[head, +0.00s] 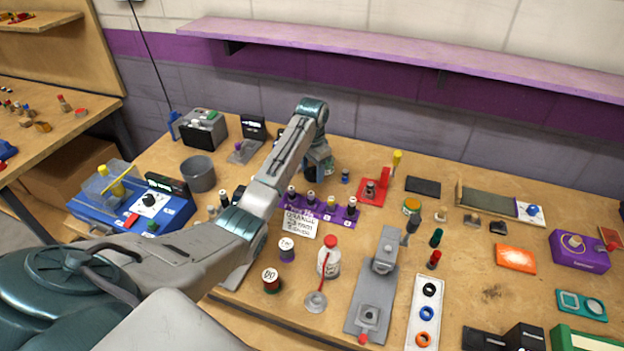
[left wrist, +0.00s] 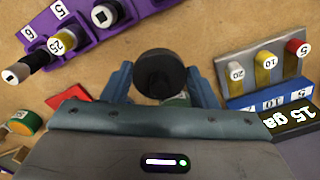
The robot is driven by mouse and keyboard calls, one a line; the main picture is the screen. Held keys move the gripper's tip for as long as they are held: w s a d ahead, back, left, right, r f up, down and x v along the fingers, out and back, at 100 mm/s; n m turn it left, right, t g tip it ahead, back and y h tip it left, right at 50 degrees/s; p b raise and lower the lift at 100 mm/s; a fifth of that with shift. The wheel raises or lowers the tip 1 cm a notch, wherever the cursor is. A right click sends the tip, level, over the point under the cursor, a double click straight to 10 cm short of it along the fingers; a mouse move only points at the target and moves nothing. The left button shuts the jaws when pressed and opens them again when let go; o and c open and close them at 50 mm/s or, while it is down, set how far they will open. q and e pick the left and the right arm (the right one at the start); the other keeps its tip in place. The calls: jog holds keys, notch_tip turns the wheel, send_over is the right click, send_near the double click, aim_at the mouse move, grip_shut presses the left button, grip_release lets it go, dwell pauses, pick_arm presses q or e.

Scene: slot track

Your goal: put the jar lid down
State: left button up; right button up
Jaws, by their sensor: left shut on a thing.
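My left gripper (head: 320,170) is over the back middle of the bench, behind the purple rack. In the left wrist view its two blue fingers (left wrist: 162,85) are shut on a dark round piece, which I take for the jar lid (left wrist: 158,72). In the head view the arm and gripper mostly hide it. A small greenish patch shows just under it in the wrist view; I cannot tell what it is. My right gripper is not in view.
The purple rack (head: 325,208) with several dark-capped bottles is just in front of the gripper. A grey cup (head: 198,174) stands left. Some bare bench lies behind the red stand.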

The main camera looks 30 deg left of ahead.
aim_at(312, 174)
pick_arm(q)
notch_tip(312, 174, down, 3)
jog(key=shift+s+f+p, duration=0.1)
jog(key=shift+f+p, duration=0.05)
jog(key=shift+p, duration=0.25)
jog(key=shift+f, duration=0.35)
jog(key=o, duration=0.9)
jog(key=shift+f, duration=0.1)
jog(key=shift+o, duration=0.2)
notch_tip(312, 174, up, 10)
jog(key=b, duration=0.2)
jog(key=shift+b, duration=0.3)
jog(key=shift+r+p, duration=0.8)
jog(key=shift+p, duration=0.15)
jog(key=shift+r+p, duration=0.4)
